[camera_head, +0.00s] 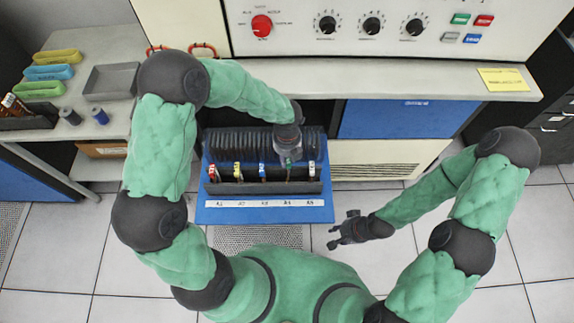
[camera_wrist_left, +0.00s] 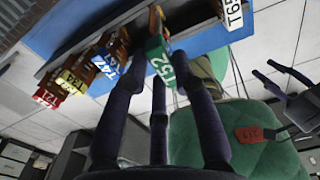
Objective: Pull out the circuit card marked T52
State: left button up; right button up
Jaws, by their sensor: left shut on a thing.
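The T52 card shows its green tag (camera_wrist_left: 158,65) between the dark fingers of my left gripper (camera_wrist_left: 160,85) in the left wrist view. In the head view my left gripper (camera_head: 288,160) is over the card rack (camera_head: 225,187), at the green-tagged card's place, fourth from the left. The fingers are shut on the T52 card. I cannot tell how much of it sits in its slot. My right gripper (camera_head: 341,230) is empty, its fingers apart, to the right of the rack's front; it also shows in the left wrist view (camera_wrist_left: 268,78).
Red (camera_wrist_left: 48,92), yellow (camera_wrist_left: 72,80) and blue T47 (camera_wrist_left: 103,66) cards stand on one side of T52, a white-tagged card (camera_wrist_left: 233,14) on the other. The rack is on a blue tray (camera_head: 265,216). A console counter (camera_head: 375,82) is behind. A side table (camera_head: 60,125) stands left.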

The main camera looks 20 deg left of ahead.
pick_arm(q)
jog(key=shift+r+p, duration=1.55)
jog(key=shift+r, duration=0.15)
grip_shut()
